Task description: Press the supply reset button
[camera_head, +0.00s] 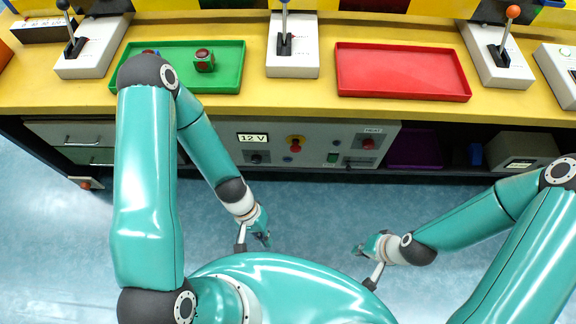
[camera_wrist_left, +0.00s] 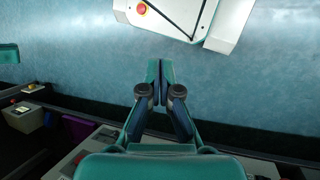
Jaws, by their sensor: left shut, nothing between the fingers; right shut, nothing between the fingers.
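A grey control panel (camera_head: 322,155) sits under the bench in the head view. It carries a "12 V" display (camera_head: 253,138), a red knob on a yellow plate (camera_head: 295,143), a red button (camera_head: 368,144) under a small label, and small dark knobs. The label is too small to read surely, so I cannot tell which control is the supply reset button. My left gripper (camera_head: 262,238) is shut and empty over the floor, in front of and apart from the panel; its closed fingers show in the left wrist view (camera_wrist_left: 160,82). My right gripper (camera_head: 358,249) is shut and empty, further right.
The yellow bench top (camera_head: 300,97) overhangs the panel. It holds a green tray (camera_head: 226,75) with red-and-green pieces, a red tray (camera_head: 400,73) and several lever boxes. Drawers (camera_head: 75,134) stand left of the panel, a purple bin (camera_head: 413,148) right. The blue floor before it is clear.

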